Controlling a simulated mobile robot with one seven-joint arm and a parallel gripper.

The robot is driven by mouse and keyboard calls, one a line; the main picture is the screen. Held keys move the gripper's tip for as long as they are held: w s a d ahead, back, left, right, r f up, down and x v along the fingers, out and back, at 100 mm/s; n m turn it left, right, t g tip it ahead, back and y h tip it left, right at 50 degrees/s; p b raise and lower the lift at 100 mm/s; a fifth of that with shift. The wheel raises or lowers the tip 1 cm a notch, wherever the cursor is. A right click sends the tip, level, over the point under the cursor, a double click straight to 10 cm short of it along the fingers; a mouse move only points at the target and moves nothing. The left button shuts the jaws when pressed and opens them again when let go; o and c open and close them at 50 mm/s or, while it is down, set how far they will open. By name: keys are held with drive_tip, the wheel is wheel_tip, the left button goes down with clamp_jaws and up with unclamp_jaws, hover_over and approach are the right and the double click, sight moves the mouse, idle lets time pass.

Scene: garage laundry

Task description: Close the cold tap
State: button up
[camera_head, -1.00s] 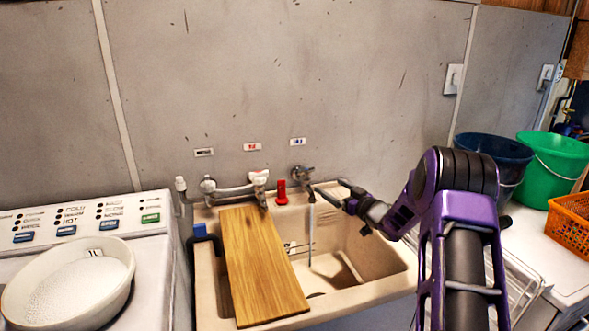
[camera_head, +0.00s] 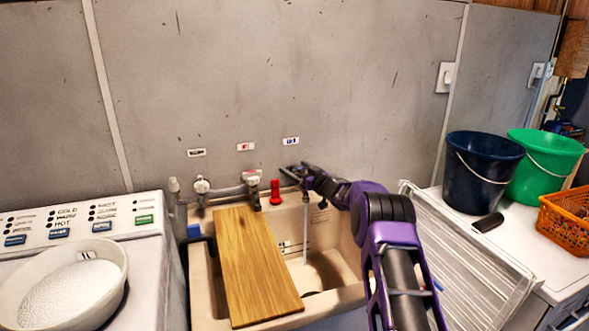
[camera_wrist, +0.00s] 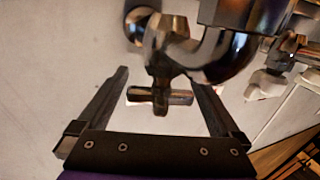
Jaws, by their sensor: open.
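The cold tap sits on the wall pipe under a blue label (camera_head: 290,141) in the head view, largely hidden by my gripper (camera_head: 297,172). A thin stream of water (camera_head: 305,235) falls into the sink (camera_head: 345,290) below it. In the wrist view, the tap's metal cross handle (camera_wrist: 160,97) lies between the two fingers of my gripper (camera_wrist: 162,78). The fingers are open, with a visible gap on each side of the handle. The tap's curved body (camera_wrist: 215,58) rises behind the handle.
Another tap (camera_head: 251,178) stands under a red label (camera_head: 245,147). A small red object (camera_head: 275,190) stands on the sink's back edge. A wooden board (camera_head: 255,265) lies across the sink's left side. Buckets (camera_head: 483,175) and an orange basket (camera_head: 568,222) stand on the right.

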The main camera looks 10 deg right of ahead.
drive_tip(key=shift+w+a, duration=0.25)
drive_tip(key=shift+w, duration=0.25)
